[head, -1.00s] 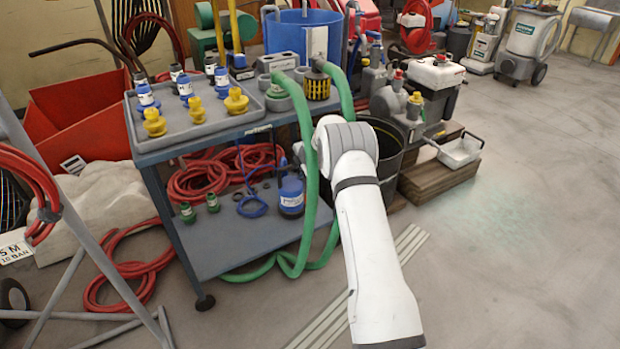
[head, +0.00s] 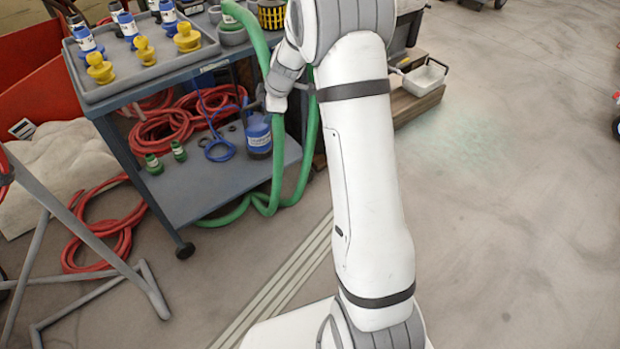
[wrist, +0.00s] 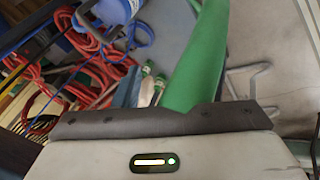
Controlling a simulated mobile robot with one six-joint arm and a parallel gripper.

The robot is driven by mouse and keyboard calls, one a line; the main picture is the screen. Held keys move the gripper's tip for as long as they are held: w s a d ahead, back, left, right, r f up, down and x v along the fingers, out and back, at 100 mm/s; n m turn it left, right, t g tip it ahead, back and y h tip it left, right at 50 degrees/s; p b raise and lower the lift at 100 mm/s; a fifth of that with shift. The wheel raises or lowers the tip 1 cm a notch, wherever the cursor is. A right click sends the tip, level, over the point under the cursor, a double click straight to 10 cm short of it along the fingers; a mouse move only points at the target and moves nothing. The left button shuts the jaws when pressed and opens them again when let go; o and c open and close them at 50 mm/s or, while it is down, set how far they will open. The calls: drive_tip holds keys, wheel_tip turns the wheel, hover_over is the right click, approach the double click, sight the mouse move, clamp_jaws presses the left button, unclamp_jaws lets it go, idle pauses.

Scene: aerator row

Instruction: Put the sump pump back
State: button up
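A blue cylinder with a white label and dark lower part, which looks like the sump pump (head: 258,137), stands upright on the cart's lower shelf (head: 205,195). A rounded blue part at the top of the wrist view (wrist: 118,12) seems to be the same thing. My gripper (head: 270,98) is just above and right of it in the head view, at the cart's right side. The fingertips are too small and partly hidden to show their opening. A green hose (head: 304,160) hangs beside the gripper; it also crosses close in front in the wrist view (wrist: 200,60).
The cart's top tray (head: 150,72) holds yellow and blue fittings. A red hose (head: 100,245) and grey stand (head: 75,215) are left.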

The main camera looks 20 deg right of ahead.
drive_tip(key=s+a+r+m+g, duration=0.1)
drive_tip(key=s+r+m, duration=0.3)
drive_tip(key=s, duration=0.5)
drive_tip(key=s+a+r+m+g, duration=0.1)
drive_tip(key=s+r+m, duration=0.25)
drive_tip(key=s, duration=0.45)
drive_tip(key=s+d+r+m+g+h, duration=0.1)
drive_tip(key=s+m, duration=0.7)
drive_tip(key=s, duration=1.2)
drive_tip(key=shift+d+r+g+h, duration=0.15)
drive_tip(key=shift+d+g+h, duration=0.15)
drive_tip(key=shift+h, duration=0.5)
drive_tip(key=shift+w, duration=0.1)
